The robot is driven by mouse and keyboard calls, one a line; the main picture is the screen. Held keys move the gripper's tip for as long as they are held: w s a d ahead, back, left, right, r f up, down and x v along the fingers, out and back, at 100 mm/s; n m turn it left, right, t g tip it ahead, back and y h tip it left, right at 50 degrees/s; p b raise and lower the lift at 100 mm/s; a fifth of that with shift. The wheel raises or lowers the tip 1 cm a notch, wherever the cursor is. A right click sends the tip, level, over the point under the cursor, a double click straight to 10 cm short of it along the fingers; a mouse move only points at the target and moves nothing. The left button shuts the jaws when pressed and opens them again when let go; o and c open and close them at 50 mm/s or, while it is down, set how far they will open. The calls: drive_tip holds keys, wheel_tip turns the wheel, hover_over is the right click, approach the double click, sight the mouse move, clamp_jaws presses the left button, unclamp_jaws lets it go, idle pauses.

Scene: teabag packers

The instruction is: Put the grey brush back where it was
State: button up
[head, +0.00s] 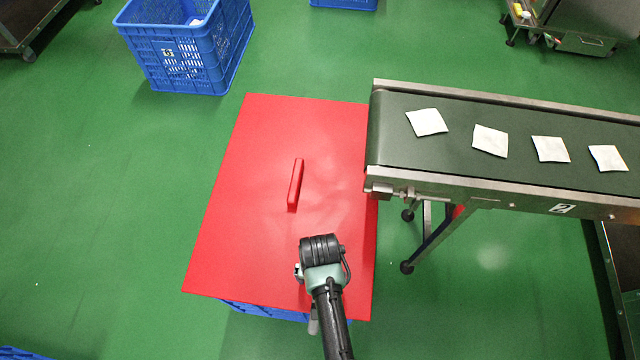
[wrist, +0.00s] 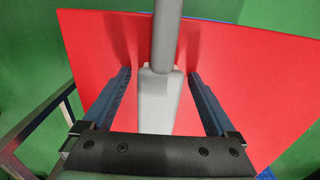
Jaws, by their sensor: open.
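The grey brush (wrist: 157,105) shows in the wrist view, with a wide pale block and a narrower rod running to the top edge. My gripper (wrist: 160,74) is open, with one finger on each side of the brush and a visible gap on both sides. The red board (wrist: 265,75) lies beneath; whether the brush touches it I cannot tell. In the head view my arm is over the near part of the red board (head: 255,135) and hides the fingers and most or all of the brush.
A red bar (head: 296,184) is on the middle of the board. Blue plastic (head: 262,312) shows under its near edge. A conveyor (head: 455,160) with several white teabags (head: 427,122) stands close on the right. A blue crate (head: 180,55) stands behind left. Green floor is clear on the left.

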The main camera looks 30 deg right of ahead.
wheel_tip(320, 180, up, 12)
drive_tip(key=p, duration=0.5)
drive_tip(key=shift+r, duration=0.15)
drive_tip(key=w+r+n+t+h, duration=0.1)
drive_tip(key=w+r+t, duration=0.5)
drive_tip(key=w+r, duration=0.65)
drive_tip(key=w+a+r+n+t, duration=0.1)
drive_tip(key=w+r+t, duration=0.35)
drive_tip(key=r, duration=0.65)
drive_tip(key=w+a+r+n+t, duration=0.1)
drive_tip(key=w+r+t, duration=0.35)
drive_tip(key=r, duration=0.75)
drive_tip(key=s+a+r+n+t, duration=0.1)
drive_tip(key=a+r+t, duration=0.15)
drive_tip(key=r, duration=0.95)
drive_tip(key=s+a+r+n+t, duration=0.15)
drive_tip(key=r+t, duration=0.25)
drive_tip(key=r, duration=0.8)
drive_tip(key=s+a+r+t, duration=0.1)
drive_tip(key=s+r+t, duration=0.2)
drive_tip(key=s+r, duration=0.2)
drive_tip(key=s+a+r+n+t+y, duration=0.1)
drive_tip(key=s+a+r+t, duration=0.1)
drive_tip(key=s+r, duration=0.3)
wheel_tip(320, 180, up, 4)
drive_tip(key=shift+s+t, duration=0.3)
drive_tip(key=shift+t, duration=0.15)
